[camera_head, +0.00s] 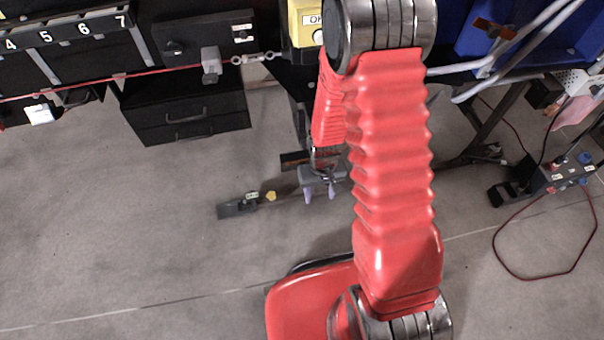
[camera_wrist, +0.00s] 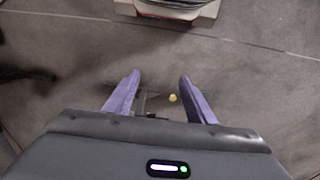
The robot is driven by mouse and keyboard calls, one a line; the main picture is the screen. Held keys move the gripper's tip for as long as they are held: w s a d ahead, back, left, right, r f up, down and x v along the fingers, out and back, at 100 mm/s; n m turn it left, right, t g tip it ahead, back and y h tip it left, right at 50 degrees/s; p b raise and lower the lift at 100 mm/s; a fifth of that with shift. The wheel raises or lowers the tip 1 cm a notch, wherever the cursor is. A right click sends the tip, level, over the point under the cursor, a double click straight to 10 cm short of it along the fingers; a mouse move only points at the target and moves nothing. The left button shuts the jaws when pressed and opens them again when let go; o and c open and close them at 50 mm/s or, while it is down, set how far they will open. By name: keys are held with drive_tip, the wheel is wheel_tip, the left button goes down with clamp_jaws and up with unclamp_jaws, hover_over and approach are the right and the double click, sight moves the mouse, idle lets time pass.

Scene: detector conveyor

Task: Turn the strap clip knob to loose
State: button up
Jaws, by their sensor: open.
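A small yellow knob (camera_head: 271,196) sits at a dark bar-like piece (camera_head: 237,208) with a small pale label, low over the grey floor in the head view. It looks like the strap clip knob, but its setting is too small to read. My gripper (camera_head: 320,196) is to the right of the knob, with its two purple fingers apart and nothing between them. In the wrist view my gripper (camera_wrist: 160,78) is open, and the yellow knob (camera_wrist: 173,98) shows small between the fingers, apart from both. Part of the bar is hidden behind the gripper body.
A bench with a black drawer unit (camera_head: 188,115) stands at the back left. A red cord (camera_head: 140,73) runs to a grey clip (camera_head: 211,65) and a chain. A yellow box (camera_head: 305,22) is above. A power box (camera_head: 560,175) with a looped cable lies right. The front-left floor is clear.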

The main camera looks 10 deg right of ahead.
wheel_tip(320, 180, down, 26)
drive_tip(key=f+t, duration=0.1)
drive_tip(key=t, duration=0.4)
drive_tip(key=w+r+t, duration=0.7)
drive_tip(key=w+t, duration=0.1)
drive_tip(key=w, duration=0.2)
drive_tip(key=shift+w+r+t, duration=0.3)
drive_tip(key=shift+w+r, duration=0.05)
drive_tip(key=shift+w, duration=0.05)
drive_tip(key=shift+w, duration=0.1)
drive_tip(key=x, duration=1.3)
drive_tip(key=shift+w+f, duration=0.2)
drive_tip(key=shift+c, duration=0.4)
